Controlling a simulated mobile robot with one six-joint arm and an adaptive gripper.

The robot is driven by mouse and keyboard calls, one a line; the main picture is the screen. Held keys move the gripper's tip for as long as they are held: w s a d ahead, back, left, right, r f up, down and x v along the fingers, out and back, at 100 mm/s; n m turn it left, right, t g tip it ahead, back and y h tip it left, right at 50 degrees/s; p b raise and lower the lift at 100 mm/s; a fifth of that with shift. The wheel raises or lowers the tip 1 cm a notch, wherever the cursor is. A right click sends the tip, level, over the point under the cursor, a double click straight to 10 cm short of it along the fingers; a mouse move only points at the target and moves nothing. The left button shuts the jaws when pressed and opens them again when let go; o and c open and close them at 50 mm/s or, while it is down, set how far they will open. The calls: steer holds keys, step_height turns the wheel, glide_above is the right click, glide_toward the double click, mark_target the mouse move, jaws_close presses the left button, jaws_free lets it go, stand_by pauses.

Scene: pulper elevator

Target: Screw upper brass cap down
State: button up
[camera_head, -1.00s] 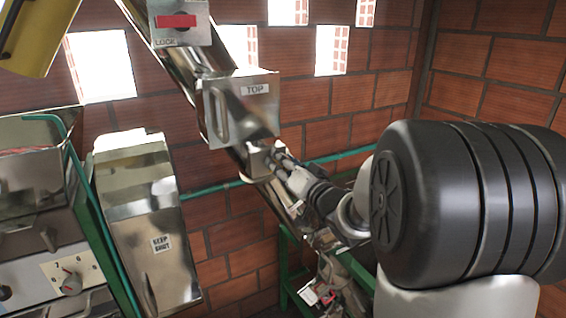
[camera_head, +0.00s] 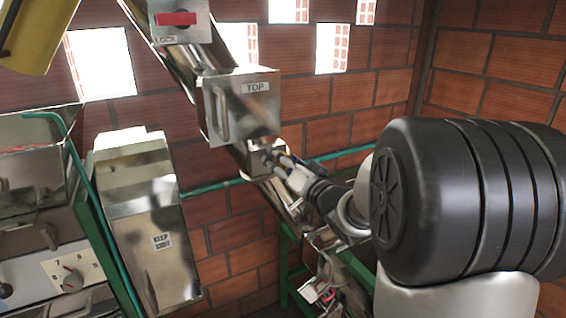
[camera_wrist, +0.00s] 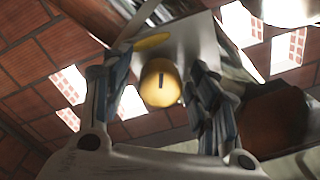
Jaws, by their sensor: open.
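The upper brass cap (camera_wrist: 160,83) shows in the wrist view as a round yellow knob with a dark slot in its face. It sits in front of a pale metal plate (camera_wrist: 182,46). My gripper (camera_wrist: 160,92) is open, with one finger on each side of the cap; a gap shows at the left, and I cannot tell whether the right finger touches. In the head view my gripper (camera_head: 272,160) is at the small metal box (camera_head: 253,158) below the plate labelled TOP (camera_head: 243,106). The cap cannot be made out there.
A sloping metal chute carries a red lock handle (camera_head: 177,18) above the TOP plate. A metal cover marked KEEP SHUT (camera_head: 138,215) stands to the left. A green pipe (camera_head: 205,187) runs along the brick wall. A yellow flat piece (camera_wrist: 152,42) lies beyond the cap.

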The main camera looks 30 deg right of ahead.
steer(key=shift+s, duration=0.15)
steer(key=s, duration=1.1)
steer(key=shift+s+d, duration=0.3)
steer(key=shift+s, duration=0.1)
steer(key=shift+w, duration=0.1)
